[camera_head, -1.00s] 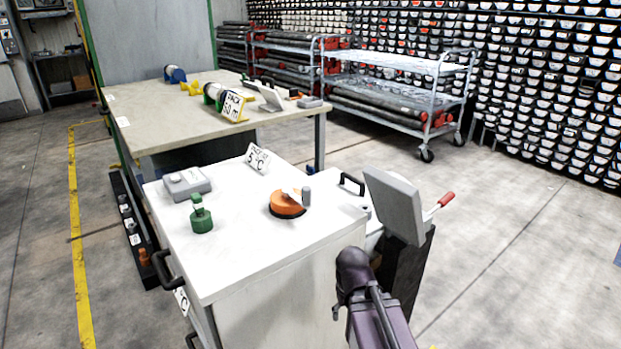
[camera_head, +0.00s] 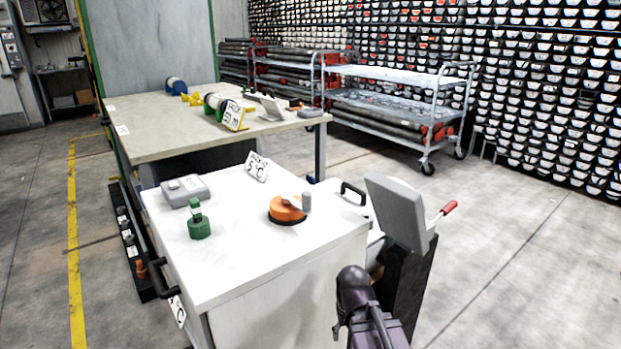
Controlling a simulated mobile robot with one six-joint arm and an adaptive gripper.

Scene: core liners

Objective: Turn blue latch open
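No blue latch can be made out in this view. My dark purple arm (camera_head: 362,310) rises from the bottom edge, right of the cabinet front. Its rounded end is near the cabinet's front right corner in the picture. The fingers of my gripper do not show clearly, and no held object is seen.
A green bottle-like piece (camera_head: 199,226), a grey box (camera_head: 185,191) and an orange round piece (camera_head: 286,209) stand on the cabinet. A tilted grey panel (camera_head: 397,212) stands to its right. A table (camera_head: 160,138) and a trolley (camera_head: 396,70) are behind. Floor at right is clear.

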